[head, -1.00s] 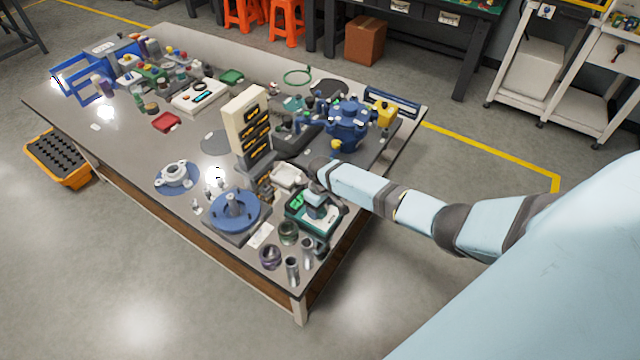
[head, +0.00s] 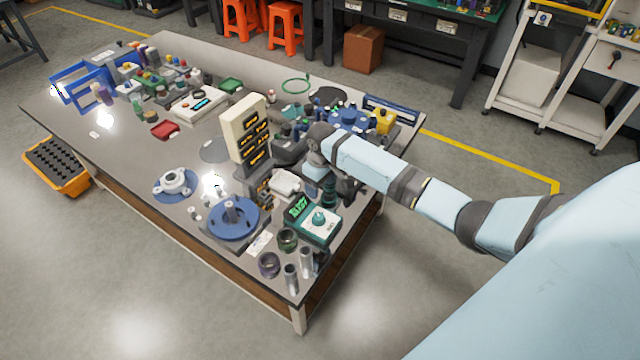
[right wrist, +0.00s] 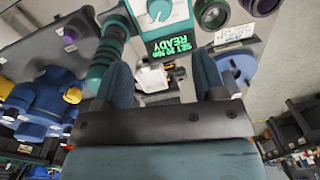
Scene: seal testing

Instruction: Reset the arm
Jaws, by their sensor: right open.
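My right arm reaches over the table from the right. Its gripper (head: 322,188) points down beside the green tester (head: 314,222), partly hidden by the wrist in the head view. In the right wrist view the two fingers (right wrist: 162,75) are spread apart with nothing between them. The tester (right wrist: 162,22) lies beyond the fingertips, and its screen reads "READY". A teal ribbed cylinder (right wrist: 106,55) shows close beside the left finger; I cannot tell if they touch. My left gripper is not in view.
A blue round fixture (head: 234,217) and a cream rack (head: 246,130) stand left of the gripper. A blue valve body (head: 350,120) stands behind it. Rings and metal cylinders (head: 291,278) stand at the near corner. The floor right of the table is clear.

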